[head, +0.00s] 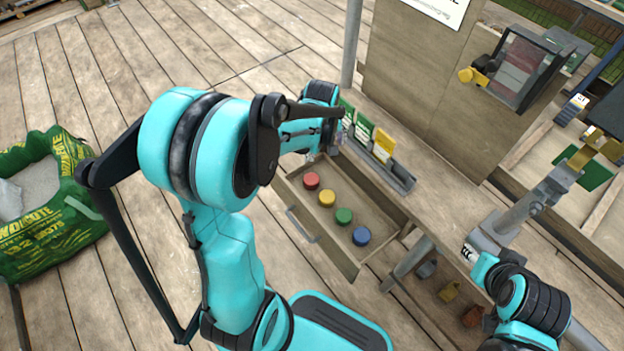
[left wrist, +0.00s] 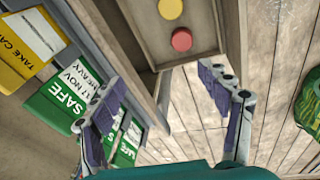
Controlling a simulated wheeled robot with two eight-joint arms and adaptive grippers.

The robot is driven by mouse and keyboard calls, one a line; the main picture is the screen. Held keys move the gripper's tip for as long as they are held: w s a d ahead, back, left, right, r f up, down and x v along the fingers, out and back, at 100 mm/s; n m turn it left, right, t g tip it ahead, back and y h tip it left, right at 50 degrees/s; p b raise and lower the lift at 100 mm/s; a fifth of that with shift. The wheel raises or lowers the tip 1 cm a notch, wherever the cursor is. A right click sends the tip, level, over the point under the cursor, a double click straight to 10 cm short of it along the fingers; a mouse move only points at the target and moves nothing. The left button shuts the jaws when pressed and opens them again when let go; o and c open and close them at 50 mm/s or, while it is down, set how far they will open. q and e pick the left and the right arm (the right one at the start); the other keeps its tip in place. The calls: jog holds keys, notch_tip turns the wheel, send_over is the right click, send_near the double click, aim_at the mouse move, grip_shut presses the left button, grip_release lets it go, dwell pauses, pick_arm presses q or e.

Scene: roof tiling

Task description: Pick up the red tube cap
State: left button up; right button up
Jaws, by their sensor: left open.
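The red tube cap (head: 311,180) is a round red disc in the open drawer, at the end of a row with yellow, green and blue caps. In the left wrist view the red cap (left wrist: 181,40) lies beyond the fingertips, slightly right of the middle, with the yellow cap above it. My left gripper (head: 322,153) is above the back left end of the drawer, largely hidden by my arm.
The drawer (head: 336,249) has raised walls and juts out from the bench. Green and yellow sign cards (head: 383,144) stand in a rack beside my left gripper. A green bag (head: 45,205) stands on the plank floor at left. Several small items sit on a lower shelf (head: 424,292).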

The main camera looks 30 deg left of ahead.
pick_arm(q)
jog(key=w+a+f+n+g, duration=0.25)
jog(key=a+f+n, duration=0.2)
jog(key=f, duration=0.55)
jog(key=n+p, duration=0.1)
jog(key=n, duration=0.1)
send_over(310, 178)
jog(key=f, duration=0.6)
jog(key=shift+w+f, duration=0.35)
notch_tip(310, 178, down, 4)
jog(key=shift+s+r+n+b, duration=0.15)
jog(key=shift+n+b, duration=0.1)
jog(key=shift+b, duration=0.35)
jog(key=f+b, duration=0.1)
jog(key=f, duration=0.2)
jog(key=f+b, duration=0.1)
jog(key=shift+s+f+b, duration=0.15)
jog(key=shift+s+b, duration=0.1)
jog(key=shift+b, duration=0.05)
jog(key=shift+f, duration=0.35)
jog(key=c, duration=0.9)
